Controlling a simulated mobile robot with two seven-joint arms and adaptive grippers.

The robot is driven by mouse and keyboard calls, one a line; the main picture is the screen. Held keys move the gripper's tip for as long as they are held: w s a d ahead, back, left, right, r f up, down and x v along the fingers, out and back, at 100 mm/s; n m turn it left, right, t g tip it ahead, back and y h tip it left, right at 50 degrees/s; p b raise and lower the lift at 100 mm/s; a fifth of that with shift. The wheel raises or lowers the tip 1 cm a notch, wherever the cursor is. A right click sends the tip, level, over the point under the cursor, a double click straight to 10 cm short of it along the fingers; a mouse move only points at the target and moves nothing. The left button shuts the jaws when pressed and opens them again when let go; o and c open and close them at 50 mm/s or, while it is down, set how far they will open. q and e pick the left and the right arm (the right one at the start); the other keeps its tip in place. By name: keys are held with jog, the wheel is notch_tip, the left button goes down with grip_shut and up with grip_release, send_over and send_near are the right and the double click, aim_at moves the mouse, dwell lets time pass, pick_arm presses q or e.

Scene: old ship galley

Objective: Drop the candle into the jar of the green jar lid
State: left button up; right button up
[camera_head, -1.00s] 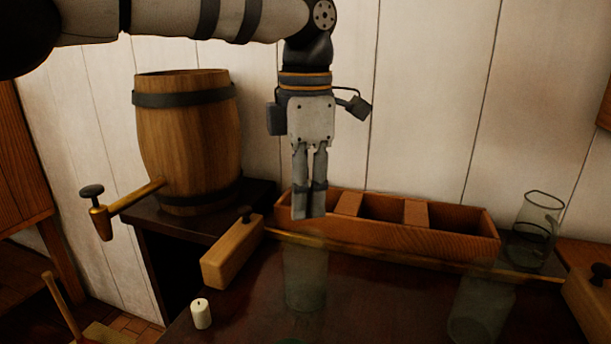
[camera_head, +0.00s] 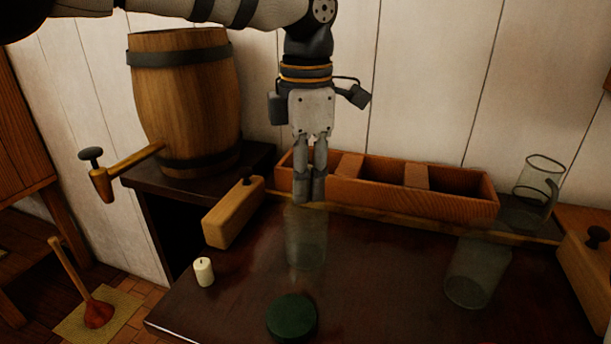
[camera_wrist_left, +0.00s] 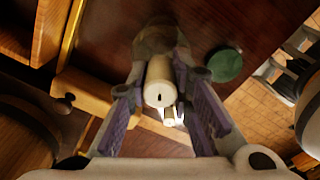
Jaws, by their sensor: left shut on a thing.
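My left gripper (camera_head: 310,197) points down, just above or at the mouth of a clear glass jar (camera_head: 306,245). In the left wrist view its fingers are shut on a cream candle (camera_wrist_left: 160,82) with a dark wick; the head view hides this candle. The jar shows blurred beyond it in the wrist view (camera_wrist_left: 158,38). A second short candle (camera_head: 204,271) stands on the dark counter. The round green jar lid (camera_head: 292,316) lies on the counter in front of the jar. A second glass jar (camera_head: 477,272) stands to the right. My right gripper is not in view.
A wooden divided box (camera_head: 400,201) lies behind the jars. A glass jug (camera_head: 535,195) stands at the back right. A barrel with a tap (camera_head: 185,100) stands at left. The counter's middle is clear.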

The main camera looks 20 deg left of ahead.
pick_arm(q)
jog(key=o, duration=1)
jog(key=shift+c, duration=0.2)
jog(key=shift+r, duration=0.1)
notch_tip(320, 180, up, 12)
